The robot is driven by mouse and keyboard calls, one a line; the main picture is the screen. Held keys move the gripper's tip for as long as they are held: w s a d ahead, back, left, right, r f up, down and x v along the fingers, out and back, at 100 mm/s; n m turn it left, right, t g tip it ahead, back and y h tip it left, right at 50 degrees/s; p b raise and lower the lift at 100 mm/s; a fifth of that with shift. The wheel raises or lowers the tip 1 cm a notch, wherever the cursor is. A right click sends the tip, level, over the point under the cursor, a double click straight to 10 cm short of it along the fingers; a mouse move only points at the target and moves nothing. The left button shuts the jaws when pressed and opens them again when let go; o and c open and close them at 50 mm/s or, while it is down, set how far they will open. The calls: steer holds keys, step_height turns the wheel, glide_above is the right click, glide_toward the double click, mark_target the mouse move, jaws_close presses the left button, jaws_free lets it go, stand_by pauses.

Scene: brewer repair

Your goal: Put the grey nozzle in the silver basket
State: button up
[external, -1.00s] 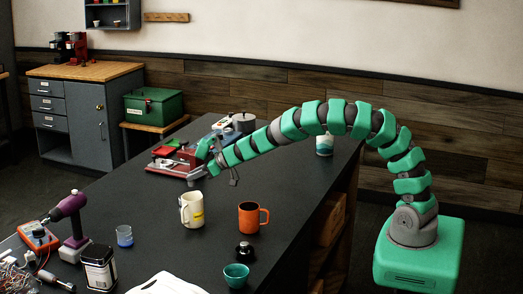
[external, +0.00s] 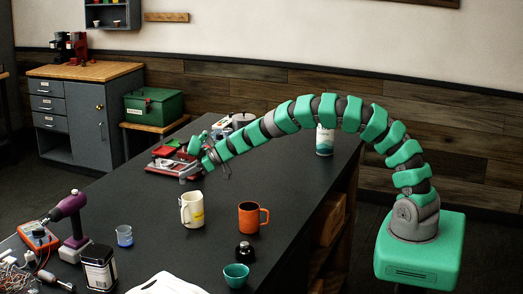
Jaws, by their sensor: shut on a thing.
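My gripper (external: 196,158) is over the far left part of the dark workbench, in front of a red and grey machine. It is shut on a small grey piece (external: 188,173), which looks like the grey nozzle and sticks out at the lower left of the jaws. The nozzle is small and partly covered by the fingers. I cannot tell whether it touches the machine or bench behind it. I cannot make out the silver basket for certain; the arm hides part of the bench's far end.
A cream mug (external: 192,210), orange mug (external: 249,217), black knob-like piece (external: 245,252) and teal bowl (external: 236,276) stand nearer on the workbench (external: 150,205). The red and grey machine (external: 163,164) is behind the gripper. A white-teal canister (external: 325,141) stands under the arm.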

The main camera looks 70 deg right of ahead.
steer(key=shift+f+b, duration=4)
steer(key=shift+b, duration=0.75)
steer(key=o, duration=1.1)
steer(key=shift+c, duration=0.2)
step_height(320, 180, up, 7)
steer(key=p, duration=0.9)
